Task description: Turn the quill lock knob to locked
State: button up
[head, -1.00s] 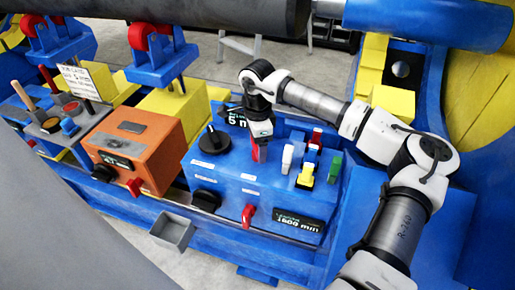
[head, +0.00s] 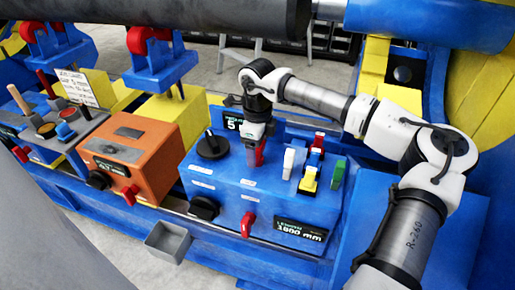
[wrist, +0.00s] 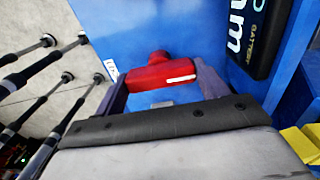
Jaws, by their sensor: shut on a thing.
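The red knob (wrist: 168,75), with a white line along one side, stands on the top face of a blue control box (wrist: 150,25) in the wrist view. My gripper (wrist: 163,92) has a finger on each side of it and is shut on it. In the head view my gripper (head: 257,133) points down onto the blue control box (head: 225,172), and part of the red knob (head: 260,153) shows below it. I cannot read a label or lock mark beside the knob.
A black dial (head: 212,146) is left of my gripper. White (head: 288,160), yellow (head: 309,180) and green (head: 337,172) switches stand close on the right. A red lever (head: 247,223) is on the box front. An orange box (head: 135,150) stands further left.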

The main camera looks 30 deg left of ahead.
dwell(0.4)
jog(key=o, duration=1)
jog(key=shift+r, duration=0.1)
notch_tip(320, 180, up, 14)
jog(key=shift+f, duration=0.15)
jog(key=shift+s+f, duration=0.1)
